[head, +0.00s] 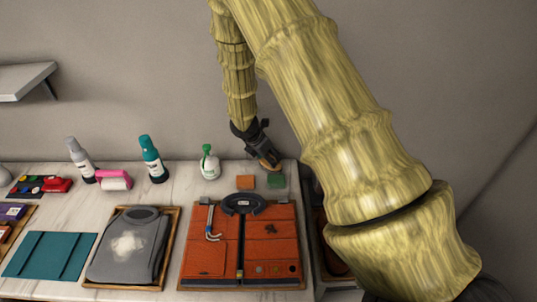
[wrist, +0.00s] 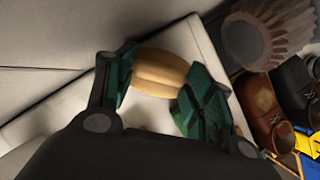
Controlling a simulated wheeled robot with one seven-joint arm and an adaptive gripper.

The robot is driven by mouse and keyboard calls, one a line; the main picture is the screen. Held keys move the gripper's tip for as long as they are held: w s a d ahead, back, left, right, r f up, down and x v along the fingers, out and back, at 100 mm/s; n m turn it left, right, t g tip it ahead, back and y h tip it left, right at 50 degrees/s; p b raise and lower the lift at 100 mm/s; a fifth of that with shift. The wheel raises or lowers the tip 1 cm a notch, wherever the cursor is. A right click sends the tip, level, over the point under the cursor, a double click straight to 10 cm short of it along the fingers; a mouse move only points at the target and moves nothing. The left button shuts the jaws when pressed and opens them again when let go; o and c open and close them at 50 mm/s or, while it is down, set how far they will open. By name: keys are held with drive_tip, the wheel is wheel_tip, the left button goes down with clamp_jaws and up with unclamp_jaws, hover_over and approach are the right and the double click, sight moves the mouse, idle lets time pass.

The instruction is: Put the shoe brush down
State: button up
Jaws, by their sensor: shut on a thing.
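My gripper (head: 267,155) hangs at the back right of the pale counter (head: 225,180) in the head view, fingers pointing down. It is shut on the shoe brush (head: 271,164), a tan wooden piece just above or at the counter; I cannot tell whether it touches. In the wrist view the brush (wrist: 160,72) lies between my two green fingers, its rounded tan body showing. The bristles are not clearly seen.
A white-green bottle (head: 209,163) stands to the left. An orange case (head: 212,250) lies in front. Brown shoes (wrist: 262,102) and a ribbed bin (wrist: 262,38) are beyond the counter's edge.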

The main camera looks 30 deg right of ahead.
drive_tip(key=shift+f, duration=0.1)
drive_tip(key=shift+f, duration=0.1)
drive_tip(key=o, duration=1.3)
drive_tip(key=shift+c, duration=0.2)
drive_tip(key=b+v, duration=0.2)
drive_tip(key=v, duration=1)
drive_tip(key=shift+a, duration=0.1)
